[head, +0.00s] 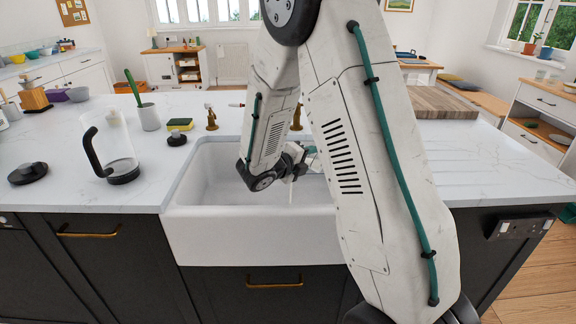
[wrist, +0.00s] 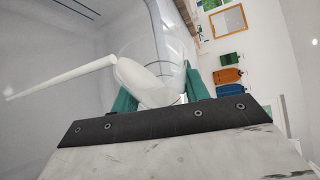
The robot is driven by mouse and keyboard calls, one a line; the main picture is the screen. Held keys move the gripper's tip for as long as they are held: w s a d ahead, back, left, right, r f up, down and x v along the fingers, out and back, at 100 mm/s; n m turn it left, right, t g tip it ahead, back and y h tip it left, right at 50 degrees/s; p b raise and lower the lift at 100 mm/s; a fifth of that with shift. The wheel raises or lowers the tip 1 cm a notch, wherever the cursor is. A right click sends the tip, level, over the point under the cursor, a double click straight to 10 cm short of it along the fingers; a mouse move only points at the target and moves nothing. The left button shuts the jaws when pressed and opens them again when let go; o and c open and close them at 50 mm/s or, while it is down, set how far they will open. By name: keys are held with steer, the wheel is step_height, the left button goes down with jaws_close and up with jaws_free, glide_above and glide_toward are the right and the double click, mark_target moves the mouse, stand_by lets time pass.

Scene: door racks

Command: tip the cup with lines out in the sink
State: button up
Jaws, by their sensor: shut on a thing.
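My gripper (head: 300,158) is over the white sink (head: 255,222), low and near its middle, partly behind my arm. In the wrist view its teal fingers (wrist: 160,92) are shut on a clear, glass-like cup (wrist: 166,42), which is tipped over. White liquid (wrist: 145,82) lies inside the cup, and a thin white stream runs from it toward the left of that view, where the pale sink wall is. In the head view a thin pale streak drops below the gripper into the sink. The lines on the cup cannot be made out.
A clear jug with a black handle (head: 115,150), a black lid (head: 28,173), a sponge (head: 180,124) and a white pot (head: 149,117) stand on the left counter. A wooden board (head: 440,103) lies at the right; the counter before it is clear.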

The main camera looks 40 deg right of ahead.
steer(key=shift+w+a+r+n, duration=0.25)
steer(key=shift+w+n, duration=0.2)
steer(key=shift+n, duration=0.05)
stand_by(0.6)
steer(key=shift+w+a+r+n+h, duration=0.1)
steer(key=shift+w+r+n+h, duration=0.1)
steer(key=shift+r+n+h, duration=0.4)
stand_by(1.0)
